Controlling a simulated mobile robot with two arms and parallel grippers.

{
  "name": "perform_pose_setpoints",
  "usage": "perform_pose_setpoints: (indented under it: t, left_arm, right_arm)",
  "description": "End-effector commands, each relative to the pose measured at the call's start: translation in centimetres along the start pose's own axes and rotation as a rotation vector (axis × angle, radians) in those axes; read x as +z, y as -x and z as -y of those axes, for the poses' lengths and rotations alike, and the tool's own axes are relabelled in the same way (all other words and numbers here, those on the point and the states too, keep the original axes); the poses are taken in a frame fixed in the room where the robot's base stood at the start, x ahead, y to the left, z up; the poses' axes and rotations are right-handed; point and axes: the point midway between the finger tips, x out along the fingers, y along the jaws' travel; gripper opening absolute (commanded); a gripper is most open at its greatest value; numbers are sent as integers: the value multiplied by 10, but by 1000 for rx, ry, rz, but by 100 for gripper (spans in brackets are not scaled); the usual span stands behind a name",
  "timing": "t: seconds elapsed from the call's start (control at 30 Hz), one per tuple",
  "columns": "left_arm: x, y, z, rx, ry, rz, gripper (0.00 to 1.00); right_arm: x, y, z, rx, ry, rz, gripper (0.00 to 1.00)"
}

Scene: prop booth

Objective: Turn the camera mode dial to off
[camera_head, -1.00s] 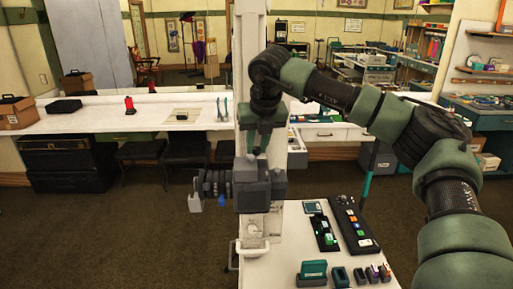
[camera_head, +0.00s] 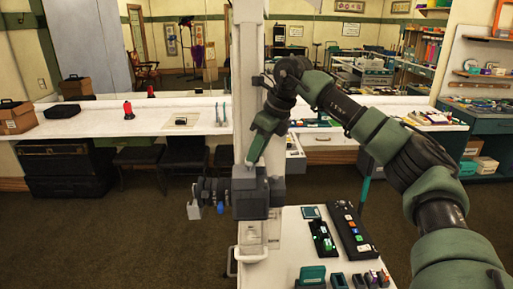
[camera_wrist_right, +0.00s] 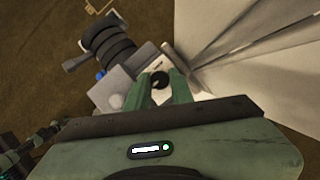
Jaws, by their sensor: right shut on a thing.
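The grey video camera (camera_head: 250,194) with a dark ringed lens stands at the middle of the head view, its lens toward the left. The small black mode dial (camera_wrist_right: 160,81) shows on its pale side in the right wrist view, where the camera body (camera_wrist_right: 120,82) also shows. My right gripper (camera_head: 252,162) reaches down to the top of the camera from the upper right. In the wrist view its two green fingers (camera_wrist_right: 160,86) are shut on the dial, one on each side. The dial's mark is too small to read. My left gripper is not in view.
A white cart top (camera_head: 285,240) beside the camera bears a long black switch panel (camera_head: 352,230) and several small items. A pale upright column (camera_head: 246,90) rises behind the camera. A long white counter (camera_head: 90,118) stands farther back. Open floor lies at left.

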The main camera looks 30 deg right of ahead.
Motion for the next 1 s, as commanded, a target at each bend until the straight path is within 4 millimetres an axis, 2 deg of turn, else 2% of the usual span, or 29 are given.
perform_pose_setpoints:
  t: [0.3,0.73,0.77,0.83,1.0]
  left_arm:
    - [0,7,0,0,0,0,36]
    - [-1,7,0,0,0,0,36]
    - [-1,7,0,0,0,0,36]
    - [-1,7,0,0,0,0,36]
    - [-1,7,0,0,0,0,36]
  right_arm:
    - [0,1,1,31,77,-3,0]
    - [0,0,1,35,87,-2,0]
    - [0,0,1,35,87,-2,25]
    - [0,0,1,35,87,-2,44]
    - [0,0,0,37,88,-5,44]
